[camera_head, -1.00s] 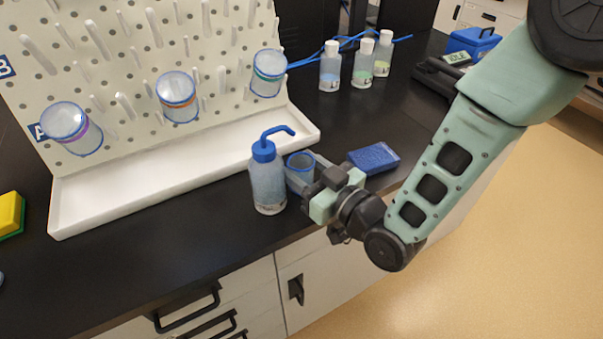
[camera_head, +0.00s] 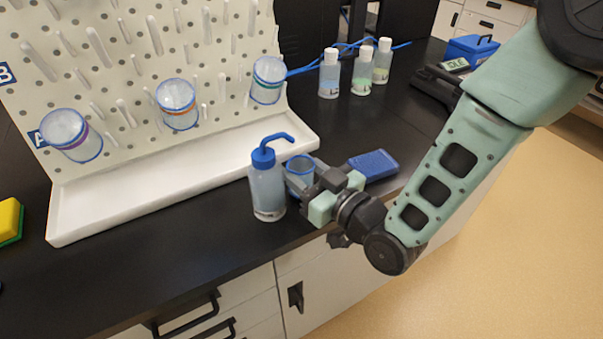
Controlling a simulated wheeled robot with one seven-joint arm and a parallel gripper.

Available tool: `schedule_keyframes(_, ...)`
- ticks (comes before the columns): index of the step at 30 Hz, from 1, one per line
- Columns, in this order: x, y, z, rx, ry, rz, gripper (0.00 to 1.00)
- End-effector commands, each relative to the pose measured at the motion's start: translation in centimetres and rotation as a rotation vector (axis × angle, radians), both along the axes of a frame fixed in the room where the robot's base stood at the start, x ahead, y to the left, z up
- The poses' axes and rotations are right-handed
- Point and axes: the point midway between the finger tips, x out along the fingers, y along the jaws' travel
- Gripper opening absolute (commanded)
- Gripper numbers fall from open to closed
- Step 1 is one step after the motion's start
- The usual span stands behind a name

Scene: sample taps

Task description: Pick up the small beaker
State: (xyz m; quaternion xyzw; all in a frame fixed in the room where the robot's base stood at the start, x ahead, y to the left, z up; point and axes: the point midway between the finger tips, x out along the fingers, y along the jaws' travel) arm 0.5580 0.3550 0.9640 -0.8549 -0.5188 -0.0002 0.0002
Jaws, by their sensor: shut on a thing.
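The small beaker (camera_head: 299,165) is clear with a blue rim and stands upright at the black counter's front right, just right of the wash bottle. My gripper (camera_head: 305,183) reaches it from the right and is shut on it. The beaker's lower part is partly hidden by my gripper and the bottle, so I cannot tell whether its base touches the counter.
A wash bottle (camera_head: 267,185) with a blue cap stands close on the left. A blue box-like item (camera_head: 374,165) lies to the right. A pegboard (camera_head: 130,70) with several hung beakers and a white trough (camera_head: 190,178) stands behind. Capped bottles (camera_head: 362,72) stand at the back.

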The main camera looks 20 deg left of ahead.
Motion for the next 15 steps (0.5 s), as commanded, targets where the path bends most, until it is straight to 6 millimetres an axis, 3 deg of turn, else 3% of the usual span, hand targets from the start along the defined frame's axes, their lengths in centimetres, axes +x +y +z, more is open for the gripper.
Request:
schedule_keyframes(9, 0.0, 0.0, 2.6, 0.002, -0.002, 0.000, 0.19)
schedule_keyframes(15, -1.0, -2.0, 2.4, -0.002, 0.001, 0.000, 0.19)
